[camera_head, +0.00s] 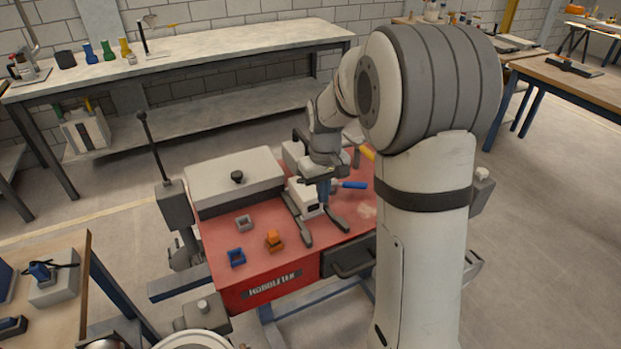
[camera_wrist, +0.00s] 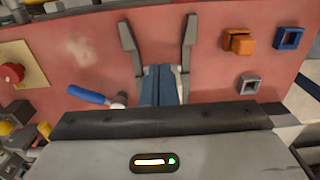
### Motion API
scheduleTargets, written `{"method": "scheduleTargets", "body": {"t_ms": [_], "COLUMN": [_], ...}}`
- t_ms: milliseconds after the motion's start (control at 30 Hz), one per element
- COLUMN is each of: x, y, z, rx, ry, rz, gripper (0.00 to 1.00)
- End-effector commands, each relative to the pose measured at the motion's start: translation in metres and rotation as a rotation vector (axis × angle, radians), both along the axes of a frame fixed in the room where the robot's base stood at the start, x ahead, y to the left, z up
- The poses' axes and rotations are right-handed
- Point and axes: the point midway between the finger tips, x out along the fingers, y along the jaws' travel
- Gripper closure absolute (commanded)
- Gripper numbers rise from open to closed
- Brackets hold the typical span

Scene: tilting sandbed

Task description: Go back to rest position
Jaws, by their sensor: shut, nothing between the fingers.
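My gripper (camera_head: 322,202) points down over the red worktop (camera_head: 222,262), in the middle of the head view. Its two blue fingers (camera_wrist: 161,72) are together in the wrist view, with nothing seen between them. My arm is bent over, reaching down to the worktop. A white unit with two dark, spread prongs (camera_head: 305,232) stands right by the fingertips. The prongs (camera_wrist: 189,42) also flank the fingers in the wrist view. Whether the fingertips touch anything I cannot tell, and my arm hides the worktop's right side in the head view.
A blue-handled tool (camera_head: 352,185) lies close beside the gripper. An orange block (camera_head: 274,240), a blue square piece (camera_head: 237,257) and a grey square piece (camera_head: 244,222) sit on the worktop. A grey lidded box (camera_head: 235,180) stands behind. A long bench (camera_head: 200,58) runs along the wall.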

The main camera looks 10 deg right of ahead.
Motion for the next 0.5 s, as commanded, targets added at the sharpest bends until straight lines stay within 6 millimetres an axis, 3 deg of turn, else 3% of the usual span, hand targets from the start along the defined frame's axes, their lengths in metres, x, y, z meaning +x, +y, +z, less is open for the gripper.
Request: {"method": "scheduleTargets", "body": {"t_ms": [167,267,500], "x": [-0.004,-0.017,-0.087], "y": [0.001,0.002,0.005], "z": [0.005,0.018,0.063], "rx": [0.0,0.0,0.002], "ry": [-0.005,-0.024,-0.105], "rz": [-0.003,-0.018,-0.093], "gripper": [1.0,1.0,1.0]}}
